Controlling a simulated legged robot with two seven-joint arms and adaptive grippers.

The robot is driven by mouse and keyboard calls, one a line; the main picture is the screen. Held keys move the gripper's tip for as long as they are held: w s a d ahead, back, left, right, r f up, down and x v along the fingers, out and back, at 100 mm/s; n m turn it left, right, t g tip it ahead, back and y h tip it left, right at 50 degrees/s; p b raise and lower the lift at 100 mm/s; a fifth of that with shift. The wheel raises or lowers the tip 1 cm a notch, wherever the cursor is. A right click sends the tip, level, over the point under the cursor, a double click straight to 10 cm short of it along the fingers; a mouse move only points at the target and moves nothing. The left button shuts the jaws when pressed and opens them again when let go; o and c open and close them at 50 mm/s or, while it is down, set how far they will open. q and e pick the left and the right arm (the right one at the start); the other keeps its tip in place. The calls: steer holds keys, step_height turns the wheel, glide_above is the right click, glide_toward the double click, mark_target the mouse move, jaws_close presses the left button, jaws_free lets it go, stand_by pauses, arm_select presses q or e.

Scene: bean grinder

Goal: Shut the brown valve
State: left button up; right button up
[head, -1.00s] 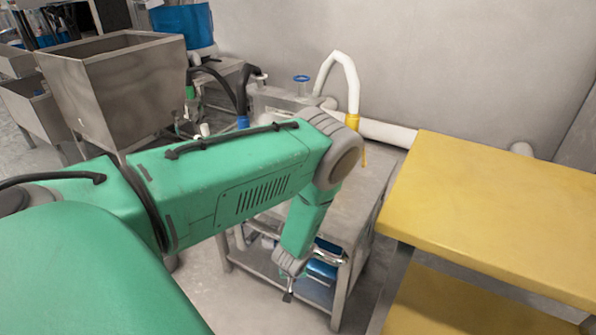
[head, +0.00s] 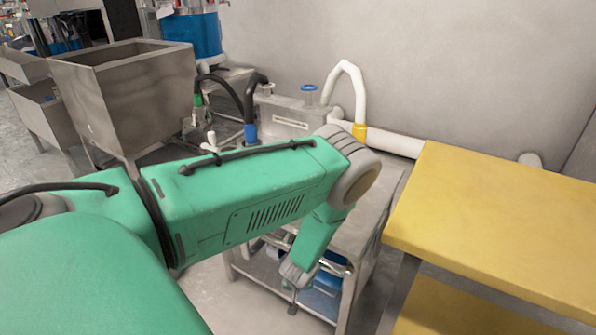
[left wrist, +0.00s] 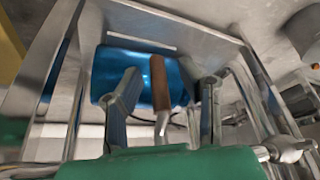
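The brown valve handle (left wrist: 160,84) shows in the left wrist view, a slim brown lever on a pale metal stem in front of a blue tank (left wrist: 105,70). My left gripper (left wrist: 169,78) is open, with one finger on each side of the handle and visible gaps between. I cannot tell how deep the handle sits between the fingers. In the head view my left gripper (head: 293,291) hangs low beside the cart's lower shelf, and the brown valve is hidden there. My right gripper is not in view.
A metal cart (head: 372,205) holds blue containers (head: 327,277) on its lower shelf; its legs and frame bars are close to my left gripper. A yellow table (head: 500,215) stands at right. A steel hopper (head: 125,95) and hoses are behind left.

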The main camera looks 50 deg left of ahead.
arm_select(q)
steer(key=shift+d+r, duration=0.15)
steer(key=shift+r, duration=0.35)
steer(key=v, duration=1)
steer(key=shift+s+d+r, duration=0.15)
steer(key=shift+s+r, duration=0.05)
steer(key=shift+r, duration=0.15)
arm_select(e)
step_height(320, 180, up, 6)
steer(key=p, duration=0.5)
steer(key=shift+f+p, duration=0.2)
steer(key=shift+p, duration=0.1)
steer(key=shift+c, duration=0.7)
arm_select(q)
steer(key=s+d+r+m+g+h, duration=0.1)
steer(key=s+d+r+m, duration=0.3)
steer(key=s, duration=0.5)
steer(key=s+d+r+m+g+h, duration=0.1)
steer(key=s+d+r+m, duration=0.3)
steer(key=s, duration=0.6)
steer(key=d+m+h, duration=0.1)
steer(key=d+m, duration=0.1)
steer(key=d, duration=0.1)
steer(key=shift+d+r+m+h, duration=0.15)
steer(key=shift+r+m+h, duration=0.05)
steer(key=shift+m+h, duration=0.1)
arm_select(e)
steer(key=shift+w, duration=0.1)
